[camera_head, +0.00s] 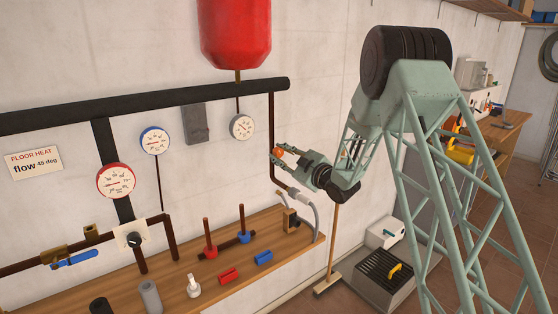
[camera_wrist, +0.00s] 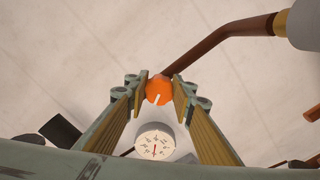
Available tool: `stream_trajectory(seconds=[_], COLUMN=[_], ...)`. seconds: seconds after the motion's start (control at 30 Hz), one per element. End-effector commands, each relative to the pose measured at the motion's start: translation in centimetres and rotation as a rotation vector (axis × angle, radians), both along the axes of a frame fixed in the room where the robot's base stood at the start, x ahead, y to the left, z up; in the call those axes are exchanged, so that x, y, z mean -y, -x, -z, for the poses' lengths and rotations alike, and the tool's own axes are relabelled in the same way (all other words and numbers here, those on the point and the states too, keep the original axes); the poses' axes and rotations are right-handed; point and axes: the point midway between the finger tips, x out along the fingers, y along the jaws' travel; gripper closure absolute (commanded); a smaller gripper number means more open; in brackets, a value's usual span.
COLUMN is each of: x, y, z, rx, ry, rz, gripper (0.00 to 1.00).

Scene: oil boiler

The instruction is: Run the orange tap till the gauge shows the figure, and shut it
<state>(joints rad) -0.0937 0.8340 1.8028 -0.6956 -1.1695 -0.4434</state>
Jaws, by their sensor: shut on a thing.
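The orange tap (camera_head: 279,153) sits on the dark vertical pipe right of the small gauge. My gripper (camera_head: 279,153) reaches it from the right. In the wrist view the orange tap (camera_wrist: 158,91) is a round knob with a white mark, between the fingertips of my gripper (camera_wrist: 160,88), which is shut on it. The small white gauge (camera_head: 242,127) hangs under the black pipe; it shows in the wrist view (camera_wrist: 155,142) with a red needle, its figures too small to read. A sign (camera_head: 34,162) reads "FLOOR HEAT flow 45 deg".
A red-rimmed gauge (camera_head: 116,181) and a blue-rimmed gauge (camera_head: 155,140) are on the left. A red vessel (camera_head: 235,32) hangs above. Below is a wooden shelf (camera_head: 215,283) with red and blue valves. A broom (camera_head: 333,245) leans on the wall. A copper pipe (camera_wrist: 225,45) curves past the tap.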

Motion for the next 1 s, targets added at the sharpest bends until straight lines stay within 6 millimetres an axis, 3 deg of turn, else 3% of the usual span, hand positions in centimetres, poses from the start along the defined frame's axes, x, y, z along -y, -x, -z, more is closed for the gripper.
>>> stream_trajectory(seconds=[1.0], x=[0.06], y=[-0.08], z=[-0.02], rx=[0.219], ry=[0.248], rz=[0.000], gripper=[0.88])
